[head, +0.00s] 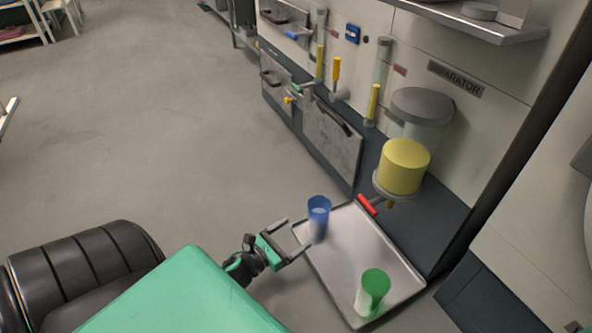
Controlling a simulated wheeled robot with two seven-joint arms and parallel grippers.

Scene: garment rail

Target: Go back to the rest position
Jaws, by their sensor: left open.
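My left gripper (297,241) is open, at the left edge of a metal tray (345,255). Its fingertips point toward a blue cup (319,212), which stands upright near the tray's far left corner. The fingers are close beside the cup, and I see nothing held between them. Whether a fingertip touches the cup or tray is hard to tell. A green cup (373,290) stands at the near end of the tray. My right gripper is not in view.
A shelf (470,22) juts out above. Open grey floor (150,130) lies to the left.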

